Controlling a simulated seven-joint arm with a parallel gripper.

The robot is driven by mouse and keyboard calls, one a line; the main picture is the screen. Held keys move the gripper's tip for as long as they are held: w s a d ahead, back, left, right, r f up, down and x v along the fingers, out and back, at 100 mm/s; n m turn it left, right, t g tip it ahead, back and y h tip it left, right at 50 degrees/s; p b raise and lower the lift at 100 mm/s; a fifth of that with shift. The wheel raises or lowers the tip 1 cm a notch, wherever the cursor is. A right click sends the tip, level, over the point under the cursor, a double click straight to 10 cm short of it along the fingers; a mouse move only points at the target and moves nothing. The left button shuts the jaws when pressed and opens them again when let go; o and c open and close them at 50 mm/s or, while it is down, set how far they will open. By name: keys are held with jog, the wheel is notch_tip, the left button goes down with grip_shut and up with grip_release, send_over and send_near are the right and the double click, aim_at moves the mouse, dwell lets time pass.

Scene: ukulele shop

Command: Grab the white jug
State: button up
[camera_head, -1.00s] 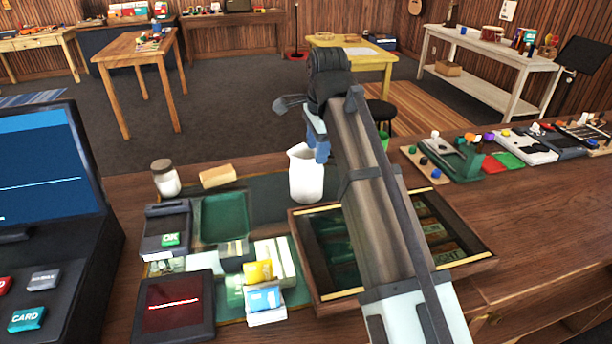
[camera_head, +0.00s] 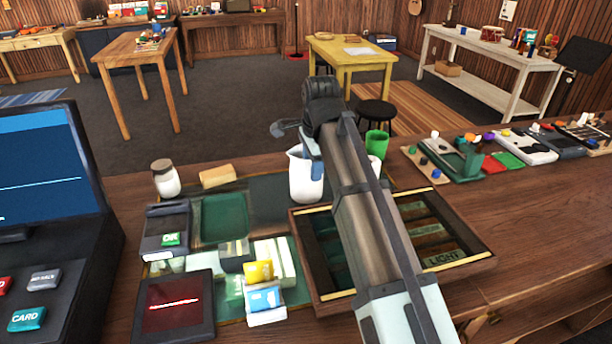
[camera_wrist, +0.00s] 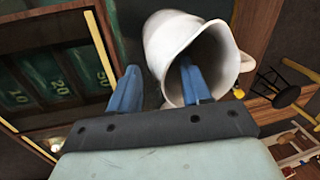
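The white jug (camera_head: 304,182) stands upright on the counter, behind the wooden tray. It also shows in the wrist view (camera_wrist: 170,45), its open mouth facing the camera. My gripper (camera_wrist: 158,80) is at the jug's rim with its blue fingers apart. One finger reaches into the mouth and the other is outside the wall, with the wall between them. A gap shows beside the outer finger; contact of the inner finger is unclear. In the head view my gripper (camera_head: 314,160) covers the jug's upper right part.
A compartment tray (camera_head: 308,262) lies in front of the jug, under my arm. A green cup (camera_head: 377,145) and a partly hidden white object (camera_head: 375,166) are to the right. A lidded jar (camera_head: 166,180) and a tan block (camera_head: 217,177) stand to the left.

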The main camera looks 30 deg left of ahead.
grip_shut()
dwell(1.2)
